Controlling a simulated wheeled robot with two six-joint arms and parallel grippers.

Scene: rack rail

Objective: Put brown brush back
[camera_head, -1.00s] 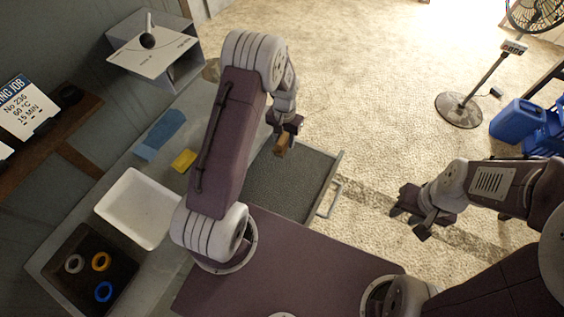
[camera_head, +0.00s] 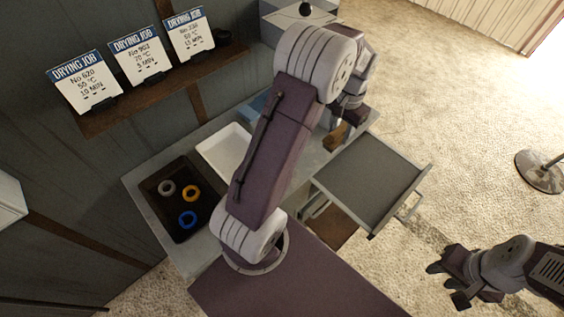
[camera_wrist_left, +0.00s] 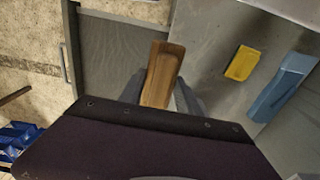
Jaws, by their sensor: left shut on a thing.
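My left gripper (camera_head: 346,122) is shut on the brown brush (camera_head: 335,137). The brush is a brown wooden block in the left wrist view (camera_wrist_left: 162,74), gripped between the two grey fingers. The gripper holds it above the join between the grey worktop (camera_head: 143,190) and the open drawer (camera_head: 372,180). The drawer's visible grey floor is bare. The brush's underside is hidden, and I cannot tell its height. My right gripper (camera_head: 446,285) is open and empty, over the floor at the lower right.
A yellow block (camera_wrist_left: 242,63) and a blue piece (camera_wrist_left: 283,87) lie on the worktop beside the brush. A white tray (camera_head: 215,165) and a dark tray (camera_head: 166,221) with three rings stand left of my arm. The drawer's handle (camera_head: 410,207) juts out rightward.

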